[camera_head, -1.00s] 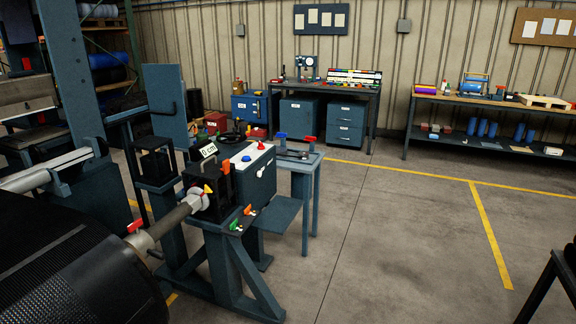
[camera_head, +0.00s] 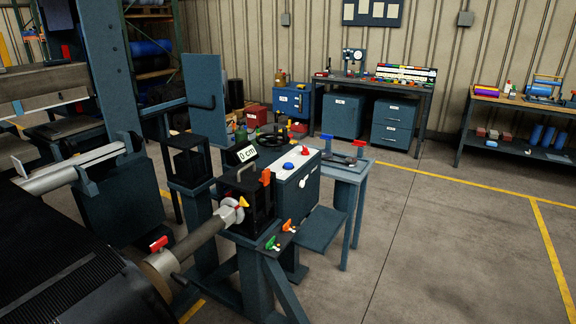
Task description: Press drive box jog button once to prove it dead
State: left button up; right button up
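The drive box (camera_head: 296,190) is a blue-grey box with a white top panel on a stand near the middle of the head view. A blue button (camera_head: 288,166) and a red button (camera_head: 306,151) sit on its top. A pale round knob is on its front face. Which button is the jog button I cannot tell; no label is readable. A small display reading "0 cm" (camera_head: 246,153) stands at the box's left, above a dark frame with an orange lever (camera_head: 265,177). Neither of my grippers shows.
A large black roller (camera_head: 70,270) with a shaft fills the lower left. Orange and green clips (camera_head: 272,242) lie on a ledge below the box. A small side table (camera_head: 350,172) stands right behind it. Open floor (camera_head: 450,240) lies to the right.

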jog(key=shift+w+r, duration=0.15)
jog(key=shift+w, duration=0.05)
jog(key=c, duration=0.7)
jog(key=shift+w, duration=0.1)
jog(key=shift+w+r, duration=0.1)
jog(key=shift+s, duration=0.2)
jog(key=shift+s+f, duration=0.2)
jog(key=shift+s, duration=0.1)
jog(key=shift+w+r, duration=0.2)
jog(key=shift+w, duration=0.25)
